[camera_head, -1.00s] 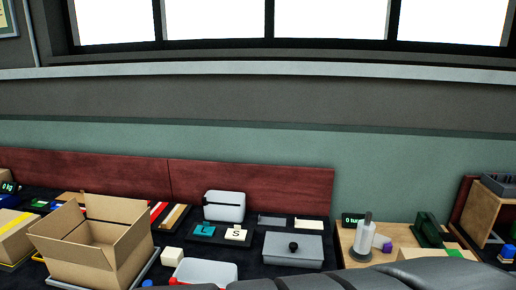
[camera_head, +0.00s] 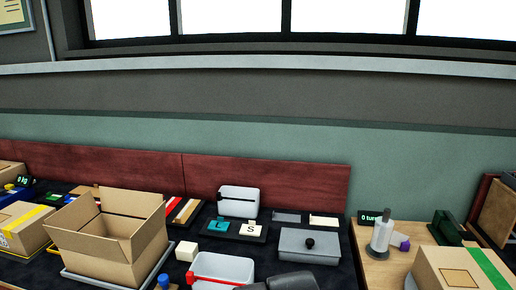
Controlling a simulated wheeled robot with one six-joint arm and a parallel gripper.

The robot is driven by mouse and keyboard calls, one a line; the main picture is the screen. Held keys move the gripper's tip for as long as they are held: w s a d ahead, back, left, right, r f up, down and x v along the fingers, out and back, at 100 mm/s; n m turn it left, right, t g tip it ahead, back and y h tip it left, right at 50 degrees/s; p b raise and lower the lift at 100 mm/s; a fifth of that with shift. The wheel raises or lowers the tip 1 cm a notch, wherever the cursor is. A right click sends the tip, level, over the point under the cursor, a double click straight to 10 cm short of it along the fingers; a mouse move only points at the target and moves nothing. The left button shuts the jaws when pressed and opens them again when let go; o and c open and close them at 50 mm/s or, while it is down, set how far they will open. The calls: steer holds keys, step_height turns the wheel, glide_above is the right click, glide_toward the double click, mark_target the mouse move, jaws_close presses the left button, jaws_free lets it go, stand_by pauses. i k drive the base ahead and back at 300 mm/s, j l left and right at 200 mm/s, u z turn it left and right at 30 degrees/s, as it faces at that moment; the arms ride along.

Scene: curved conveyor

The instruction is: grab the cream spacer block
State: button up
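A small cream block (camera_head: 187,251) sits on the dark conveyor surface, just right of the open cardboard box and behind the left end of a white bin with a red bar. It looks upright, with nothing on top of it. My gripper is not in view. Only dark rounded parts, probably of my arm, show at the bottom edge, right of the block and apart from it.
The open cardboard box (camera_head: 72,240) stands close left of the block. The white bin (camera_head: 236,269) is close in front and right. Behind are teal and cream letter tiles (camera_head: 252,230); a grey lidded box (camera_head: 290,246) is farther right. A taped carton (camera_head: 455,272) is at right.

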mark_target(186, 252)
steer(key=j, duration=0.1)
steer(key=i+j+z, duration=0.1)
steer(key=i+j, duration=0.15)
steer(key=i+j+z, duration=0.1)
steer(key=j, duration=0.3)
steer(key=i+j+z, duration=0.1)
steer(key=i+j, duration=0.2)
steer(key=j, duration=0.1)
